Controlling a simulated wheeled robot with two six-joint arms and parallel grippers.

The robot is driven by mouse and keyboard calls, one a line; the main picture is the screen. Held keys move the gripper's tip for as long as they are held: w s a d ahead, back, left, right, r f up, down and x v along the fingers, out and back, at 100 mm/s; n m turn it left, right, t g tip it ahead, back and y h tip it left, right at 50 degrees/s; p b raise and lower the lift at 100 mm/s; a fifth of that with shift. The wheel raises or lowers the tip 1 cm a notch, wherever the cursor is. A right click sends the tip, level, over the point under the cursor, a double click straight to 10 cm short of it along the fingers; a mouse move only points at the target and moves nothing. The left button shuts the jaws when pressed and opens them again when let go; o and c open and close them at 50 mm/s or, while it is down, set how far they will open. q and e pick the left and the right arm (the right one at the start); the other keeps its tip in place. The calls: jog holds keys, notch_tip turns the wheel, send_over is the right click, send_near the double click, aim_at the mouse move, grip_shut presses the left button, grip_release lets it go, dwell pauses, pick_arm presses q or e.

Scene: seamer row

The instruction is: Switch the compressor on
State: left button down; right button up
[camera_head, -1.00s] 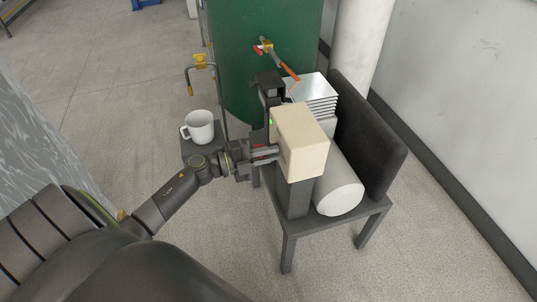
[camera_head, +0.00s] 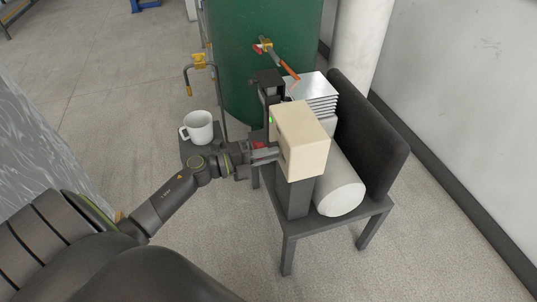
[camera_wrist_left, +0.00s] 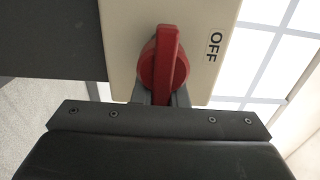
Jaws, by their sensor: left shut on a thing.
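The compressor (camera_head: 341,190) stands on a dark grey stand, with a beige switch box (camera_head: 304,140) on its left side. A small green light (camera_head: 270,120) shows on the box's edge. In the left wrist view, a red rotary handle (camera_wrist_left: 163,65) sits on the beige box face (camera_wrist_left: 205,75), with the word OFF (camera_wrist_left: 214,47) to its right. My left gripper (camera_head: 262,153) is at the box's left face. In the wrist view its fingers (camera_wrist_left: 162,97) are shut on the red handle, partly hidden behind it. My right gripper is not in view.
A white mug (camera_head: 198,127) stands on a small grey surface left of the gripper. A dark panel (camera_head: 366,135) and a wall bound the right. Floor at front is open.

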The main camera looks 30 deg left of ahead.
pick_arm(q)
jog(key=c, duration=1.4)
grip_release()
jog(key=shift+c, duration=0.2)
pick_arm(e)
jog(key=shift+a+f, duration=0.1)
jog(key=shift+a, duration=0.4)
